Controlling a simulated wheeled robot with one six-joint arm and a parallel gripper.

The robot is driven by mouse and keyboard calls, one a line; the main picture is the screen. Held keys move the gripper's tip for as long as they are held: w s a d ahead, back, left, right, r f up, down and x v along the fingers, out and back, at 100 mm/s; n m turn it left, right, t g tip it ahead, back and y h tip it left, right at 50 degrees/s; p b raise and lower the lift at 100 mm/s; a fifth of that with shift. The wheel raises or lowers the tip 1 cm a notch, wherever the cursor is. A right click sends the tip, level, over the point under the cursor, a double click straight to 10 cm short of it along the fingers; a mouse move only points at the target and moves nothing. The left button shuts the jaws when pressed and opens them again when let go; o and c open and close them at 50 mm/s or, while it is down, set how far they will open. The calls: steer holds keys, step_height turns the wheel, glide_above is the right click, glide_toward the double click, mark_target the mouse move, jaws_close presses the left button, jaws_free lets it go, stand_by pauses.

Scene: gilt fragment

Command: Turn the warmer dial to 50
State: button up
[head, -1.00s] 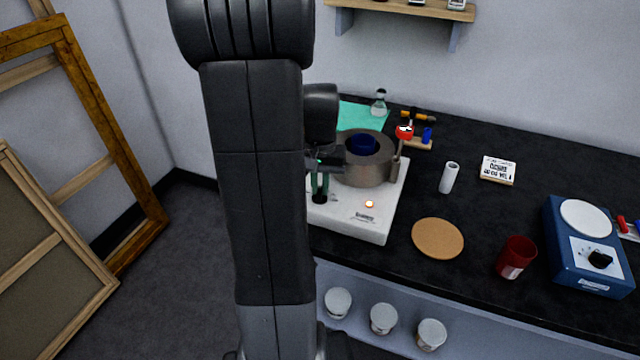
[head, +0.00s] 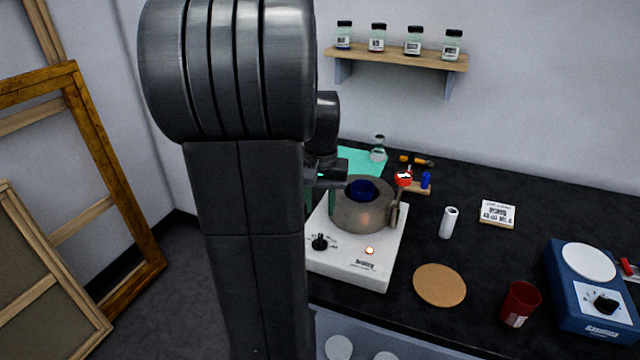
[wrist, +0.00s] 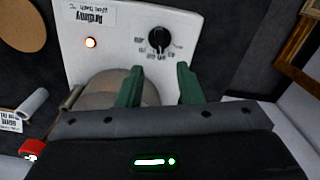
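The warmer (head: 345,268) is a white base with a grey round heater (head: 350,212) holding a blue vessel (head: 363,190). Its black dial (head: 320,242) sits at the front left. In the wrist view the dial (wrist: 158,40) appears upside down with number marks around it; I cannot read its exact setting. My gripper (head: 320,200) has green fingers and is above and behind the dial, beside the heater. In the wrist view its fingers (wrist: 158,72) are apart with nothing between them, and the dial is clear beyond their tips.
An orange light (head: 369,251) glows on the warmer. A red-topped thing (head: 403,179) stands at the heater's right. A cork mat (head: 440,285), white roll (head: 449,222), red cup (head: 519,304) and blue device (head: 590,290) lie right. A shelf (head: 400,58) hangs above.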

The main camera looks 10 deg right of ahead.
step_height(320, 180, up, 6)
steer(key=f, duration=0.1)
glide_above(320, 236)
steer(key=shift+r, duration=0.25)
step_height(320, 236, down, 14)
stand_by(0.6)
steer(key=shift+r, duration=0.2)
